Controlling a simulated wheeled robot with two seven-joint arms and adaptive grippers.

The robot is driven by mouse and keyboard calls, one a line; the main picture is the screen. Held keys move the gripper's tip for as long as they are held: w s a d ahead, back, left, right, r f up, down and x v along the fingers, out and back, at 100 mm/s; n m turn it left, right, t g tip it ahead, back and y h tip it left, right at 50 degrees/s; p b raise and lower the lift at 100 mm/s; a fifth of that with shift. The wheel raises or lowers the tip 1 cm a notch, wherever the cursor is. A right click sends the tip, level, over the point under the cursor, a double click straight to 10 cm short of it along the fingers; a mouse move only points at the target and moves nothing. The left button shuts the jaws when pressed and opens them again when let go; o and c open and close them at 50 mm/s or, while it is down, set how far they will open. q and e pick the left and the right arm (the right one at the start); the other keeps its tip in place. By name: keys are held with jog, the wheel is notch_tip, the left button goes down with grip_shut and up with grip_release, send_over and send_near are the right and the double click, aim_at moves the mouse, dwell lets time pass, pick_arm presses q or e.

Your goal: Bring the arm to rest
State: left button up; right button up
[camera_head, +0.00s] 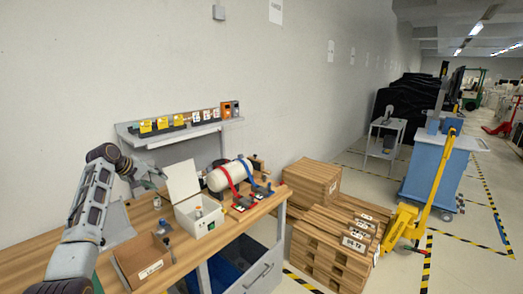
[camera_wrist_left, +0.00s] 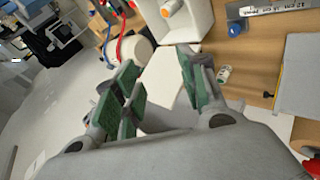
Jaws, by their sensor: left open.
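My left arm (camera_head: 88,215) comes in from the left over the wooden bench. Its gripper (camera_head: 150,180) is above the bench, just left of the white open box's raised lid. In the left wrist view the gripper (camera_wrist_left: 157,78) has its green-padded fingers apart, with nothing held between them. The white lid lies behind the gap between the fingers. My right arm and gripper are not in view.
The white box (camera_head: 203,227) stands on the bench (camera_head: 165,220) beside an open cardboard box (camera_head: 140,262). A white cylinder (camera_head: 229,175) with red and blue straps lies behind. A wall shelf (camera_head: 185,135) holds yellow bins.

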pick_arm(q)
jog(key=s+d+f+m+g+y, duration=0.1)
jog(key=s+d+f+m, duration=0.2)
jog(key=s+d+f, duration=0.55)
jog(key=s+d+f+m+g+y, duration=0.25)
jog(key=s+f, duration=0.75)
jog(key=f, duration=0.7)
jog(key=s+d+f+m, duration=0.1)
jog(key=s+d+m, duration=0.15)
jog(key=s, duration=0.75)
jog(key=s+d+f+m, duration=0.1)
jog(key=s+d, duration=0.2)
jog(key=s, duration=0.8)
jog(key=s+d+f+m, duration=0.1)
jog(key=s+d, duration=0.2)
jog(key=s, duration=0.7)
notch_tip(320, 180, down, 33)
jog(key=s+g, duration=0.2)
jog(key=s, duration=0.1)
jog(key=s+a+f, duration=0.2)
jog(key=s+f, duration=0.8)
jog(key=s, duration=0.1)
jog(key=s+a+f+g, duration=0.1)
jog(key=s+a+f, duration=0.1)
jog(key=s+f, duration=0.7)
jog(key=shift+s+f+m, duration=0.4)
jog(key=shift+s, duration=0.6)
